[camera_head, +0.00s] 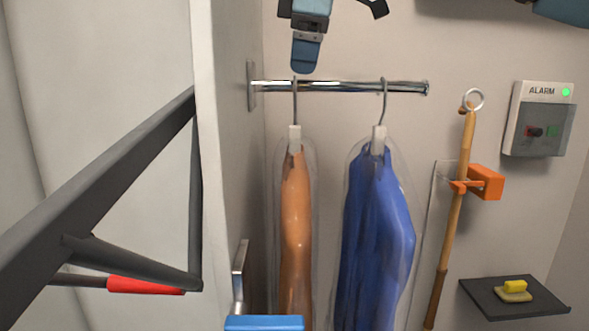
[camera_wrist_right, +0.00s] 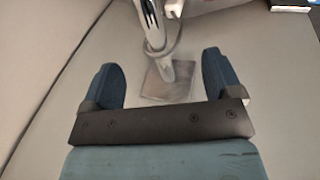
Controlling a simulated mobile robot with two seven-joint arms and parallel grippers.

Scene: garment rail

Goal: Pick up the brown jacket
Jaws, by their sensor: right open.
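The brown jacket (camera_head: 296,235) hangs in a clear cover in the head view, on a hanger with a metal hook over the chrome rail (camera_head: 345,87). It is the left one of two garments, and its lower end is cut off by the frame. My right gripper (camera_head: 343,40) is open at the top, above the rail and the jacket's hook in the picture. In the right wrist view my right gripper (camera_wrist_right: 165,80) has its two dark blue fingers wide apart, with nothing clasped between them. A metal bar and a square plate show beyond them. My left gripper is not visible.
A blue garment (camera_head: 377,230) in a clear cover hangs right of the jacket. A pale panel (camera_head: 235,160) stands close on the left. A wooden pole (camera_head: 456,200) in an orange clip, an alarm box (camera_head: 540,118) and a dark shelf (camera_head: 545,303) are farther right.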

